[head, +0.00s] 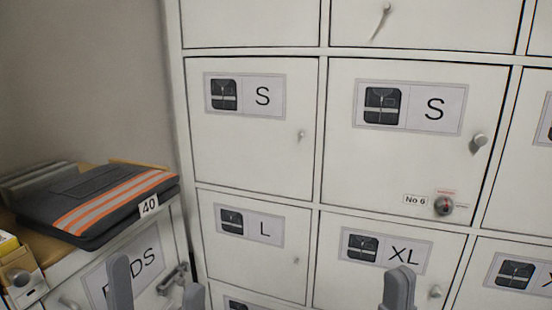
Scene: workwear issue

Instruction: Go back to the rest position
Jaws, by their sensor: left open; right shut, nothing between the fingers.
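My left gripper (156,290) shows at the bottom left of the head view, with its two grey fingers spread apart and nothing between them. It is in front of the lower cabinet with a label ending in "DS" (135,270). My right gripper (400,286) shows at the bottom, right of the middle, with its fingers together and empty. It is in front of the locker door marked XL (345,292). Both grippers point up into the picture, and the arms behind them are out of view.
White locker doors marked S (250,160), S (350,180) and L (290,268) fill the middle and right, all closed, with small knobs. A red-marked lock (444,205) sits by "No 6". Folded dark workwear with orange stripes (110,200), tagged 40, lies on the left cabinet.

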